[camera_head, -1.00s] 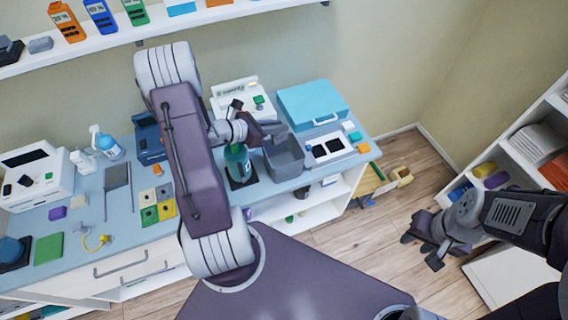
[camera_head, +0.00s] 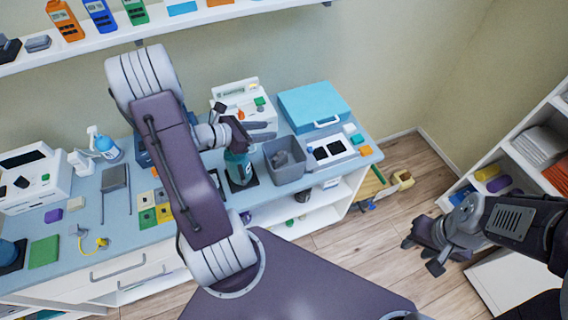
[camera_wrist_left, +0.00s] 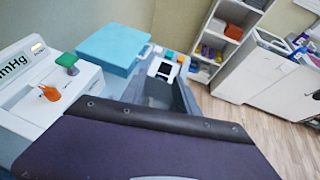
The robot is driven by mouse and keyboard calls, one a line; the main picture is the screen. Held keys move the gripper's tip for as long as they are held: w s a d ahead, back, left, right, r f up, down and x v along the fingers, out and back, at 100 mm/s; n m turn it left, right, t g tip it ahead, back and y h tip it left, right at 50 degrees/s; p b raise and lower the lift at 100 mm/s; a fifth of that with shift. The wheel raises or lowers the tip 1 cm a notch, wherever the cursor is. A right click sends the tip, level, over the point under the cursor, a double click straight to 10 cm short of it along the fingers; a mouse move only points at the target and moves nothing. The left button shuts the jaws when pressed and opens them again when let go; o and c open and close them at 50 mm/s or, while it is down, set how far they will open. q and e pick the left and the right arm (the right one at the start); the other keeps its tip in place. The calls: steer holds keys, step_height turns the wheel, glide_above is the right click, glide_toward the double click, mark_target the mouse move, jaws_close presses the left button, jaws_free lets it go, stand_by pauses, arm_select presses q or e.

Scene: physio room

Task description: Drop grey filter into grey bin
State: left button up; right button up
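The grey bin (camera_head: 290,174) stands on the blue-grey counter, upright and open at the top. A grey lump, which looks like the grey filter (camera_head: 281,158), lies inside it. The bin also shows in the left wrist view (camera_wrist_left: 185,100), partly hidden by my wrist. My left gripper (camera_head: 260,131) is above and left of the bin, behind the green bottle; its two fingers look apart with nothing between them. My right gripper (camera_head: 422,254) hangs over the floor at the right, fingers apart and empty.
A green bottle (camera_head: 238,168) stands just left of the bin. A turquoise box (camera_head: 312,103) is behind it, and a white tray with dark pads (camera_head: 331,152) is to its right. A white monitor (camera_wrist_left: 40,95) stands close to my left wrist.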

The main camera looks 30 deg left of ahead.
arm_select(q)
steer(key=v, duration=0.4)
steer(key=shift+s, duration=0.15)
stand_by(0.4)
